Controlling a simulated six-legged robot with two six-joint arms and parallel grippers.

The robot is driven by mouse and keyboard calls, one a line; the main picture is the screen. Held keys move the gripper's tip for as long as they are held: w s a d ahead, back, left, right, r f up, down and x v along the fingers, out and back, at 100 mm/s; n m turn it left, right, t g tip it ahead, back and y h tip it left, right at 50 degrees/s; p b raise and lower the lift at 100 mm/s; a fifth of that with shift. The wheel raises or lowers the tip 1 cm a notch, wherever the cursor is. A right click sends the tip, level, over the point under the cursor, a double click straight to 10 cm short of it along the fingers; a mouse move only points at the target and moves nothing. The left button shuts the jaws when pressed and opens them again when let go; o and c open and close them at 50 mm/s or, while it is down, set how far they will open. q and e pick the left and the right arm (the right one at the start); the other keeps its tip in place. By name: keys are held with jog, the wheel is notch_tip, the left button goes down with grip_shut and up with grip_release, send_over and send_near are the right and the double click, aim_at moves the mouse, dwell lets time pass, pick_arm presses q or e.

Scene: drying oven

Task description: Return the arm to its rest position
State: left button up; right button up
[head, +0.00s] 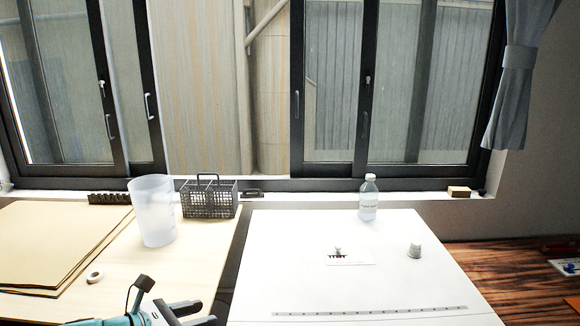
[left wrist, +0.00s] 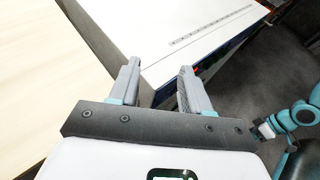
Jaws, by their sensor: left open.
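My left gripper (head: 190,312) shows at the bottom edge of the head view, left of the white oven (head: 300,250). In the left wrist view the gripper (left wrist: 157,85) is open, with its two grey fingers apart and nothing between them. The white oven top (left wrist: 190,30) lies beyond the fingertips. Part of a teal and dark arm of mine shows at the right of the left wrist view.
A translucent beaker (head: 153,212), a dark wire basket (head: 209,198) and a tape roll (head: 95,276) are on the wooden table (head: 120,265). Windows stand behind.

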pick_arm(q)
jog(key=s+d+f+m+g, duration=0.1)
jog(key=s+d+f+g, duration=0.3)
jog(key=f, duration=0.6)
jog(key=s+d+f+m+g, duration=0.25)
jog(key=s+d+f, duration=0.2)
jog(key=f, duration=0.45)
jog(key=s+a+f+m+g+y, duration=0.1)
jog(key=s+f+m+y, duration=0.4)
jog(key=s+f+m, duration=1)
jog(key=s+m+g, duration=0.1)
jog(key=s+m, duration=0.2)
jog(key=m, duration=0.3)
jog(key=shift+a+f+g+y, duration=0.3)
jog(key=shift+f+g, duration=0.05)
jog(key=shift+m, duration=0.25)
